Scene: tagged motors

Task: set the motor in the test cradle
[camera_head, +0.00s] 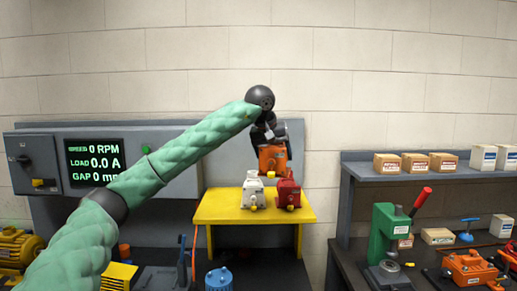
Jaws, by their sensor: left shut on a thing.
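My left arm, in a green sleeve, reaches in from the left to above the yellow stand (222,212). My left gripper (270,138) is dark and small, partly hidden by its own wrist. It is shut on an orange motor (272,158), which hangs at the back of the stand, behind a white motor (253,191) and a red motor (288,191). I cannot tell whether the orange motor touches the stand. The test cradle cannot be made out for certain. My right gripper is not in view.
A test panel with a display (94,162) stands at the left, partly behind my arm. A yellow motor (18,248) and a blue motor (219,279) sit low in front.

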